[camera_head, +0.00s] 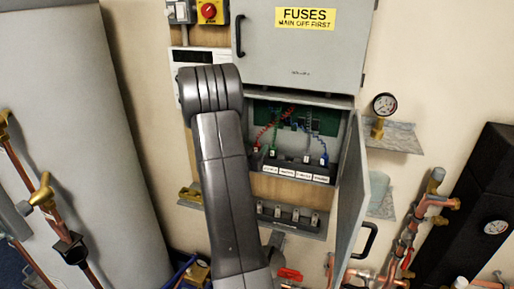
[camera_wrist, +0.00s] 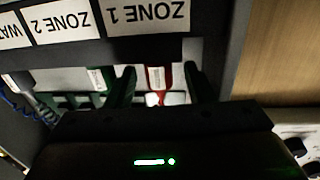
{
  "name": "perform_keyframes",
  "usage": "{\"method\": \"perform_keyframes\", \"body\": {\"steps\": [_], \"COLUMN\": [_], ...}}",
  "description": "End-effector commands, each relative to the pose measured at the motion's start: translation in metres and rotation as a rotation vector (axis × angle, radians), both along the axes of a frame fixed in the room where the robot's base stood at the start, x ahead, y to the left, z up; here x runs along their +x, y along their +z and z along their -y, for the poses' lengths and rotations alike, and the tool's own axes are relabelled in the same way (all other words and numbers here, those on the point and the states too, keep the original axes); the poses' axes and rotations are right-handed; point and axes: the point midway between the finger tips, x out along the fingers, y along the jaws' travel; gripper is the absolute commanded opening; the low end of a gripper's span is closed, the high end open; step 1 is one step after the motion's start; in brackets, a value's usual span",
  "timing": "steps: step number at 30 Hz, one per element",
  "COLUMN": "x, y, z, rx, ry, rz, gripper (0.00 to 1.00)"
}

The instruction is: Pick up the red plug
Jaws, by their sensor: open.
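The red plug (camera_wrist: 161,78) shows in the wrist view with a pale label on its face. It lies between the two dark fingers of my gripper (camera_wrist: 158,86), which is open, with a gap visible on each side of the plug. In the head view, a red cable (camera_head: 265,133) runs in the open fuse box, left of the other cables. My arm covers the left part of that box there, and my gripper cannot be made out. The wrist view does not clearly show how deep the fingers reach around the plug.
A green plug (camera_wrist: 99,80) sits close beside my left finger in the wrist view, with a grey plug and blue cable (camera_wrist: 22,85) farther left. Zone labels (camera_wrist: 146,14) line the box edge, upside down. In the head view, the open door (camera_head: 350,195) stands right of the box.

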Motion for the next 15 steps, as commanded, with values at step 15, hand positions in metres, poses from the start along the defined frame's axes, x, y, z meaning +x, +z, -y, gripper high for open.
{"method": "perform_keyframes", "body": {"steps": [15], "x": [0.0103], "y": [-0.0002], "z": [0.0049], "rx": [0.000], "ry": [0.000], "rz": [0.001], "gripper": [0.17]}}
